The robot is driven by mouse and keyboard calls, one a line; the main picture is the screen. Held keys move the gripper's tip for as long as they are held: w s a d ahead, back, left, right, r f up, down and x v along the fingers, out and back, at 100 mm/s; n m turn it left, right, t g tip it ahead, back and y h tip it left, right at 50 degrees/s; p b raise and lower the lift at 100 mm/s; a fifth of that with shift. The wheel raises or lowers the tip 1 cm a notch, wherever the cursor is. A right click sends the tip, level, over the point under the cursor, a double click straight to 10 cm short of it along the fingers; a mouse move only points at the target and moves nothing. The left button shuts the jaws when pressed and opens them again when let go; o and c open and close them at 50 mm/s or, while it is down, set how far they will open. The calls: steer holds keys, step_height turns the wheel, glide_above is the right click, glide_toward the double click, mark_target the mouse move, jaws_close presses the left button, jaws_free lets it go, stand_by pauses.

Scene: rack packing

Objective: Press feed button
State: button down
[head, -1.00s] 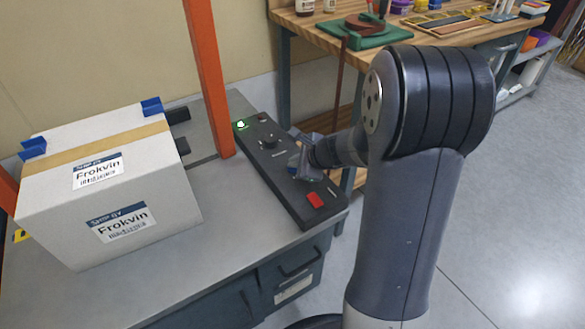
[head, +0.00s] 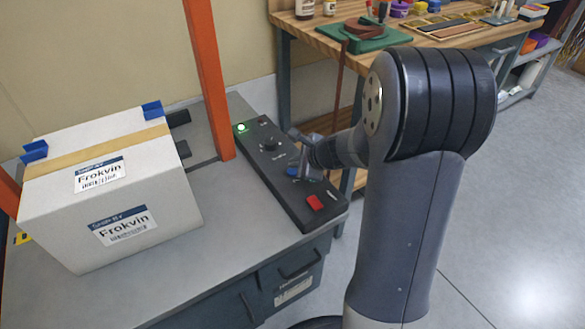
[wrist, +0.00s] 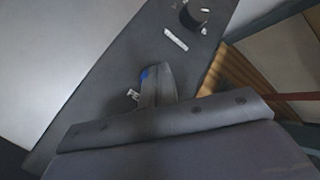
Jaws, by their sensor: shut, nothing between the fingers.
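A dark control panel (head: 272,190) lies along the right edge of the grey bench. A small blue button (head: 291,172) shows on it, partly hidden by my gripper. In the wrist view the blue button (wrist: 146,73) peeks out at the fingertips, beside a partly covered white label starting "FE" (wrist: 133,95). My gripper (wrist: 157,80) is shut and empty, with its tips right over or at the button. I cannot tell whether they touch it. My gripper also shows in the head view (head: 298,165), seen from the side.
The panel has a lit green lamp (head: 241,128), a black knob (head: 268,144) and a red button (head: 315,202). An orange post (head: 208,80) stands behind the panel's left. A taped white carton (head: 105,190) sits on the bench. A wooden workbench (head: 440,42) stands behind.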

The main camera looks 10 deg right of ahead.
steer(key=shift+r, duration=0.3)
step_height(320, 180, up, 5)
steer(key=p, duration=0.4)
steer(key=shift+f, duration=0.1)
stand_by(0.4)
stand_by(0.5)
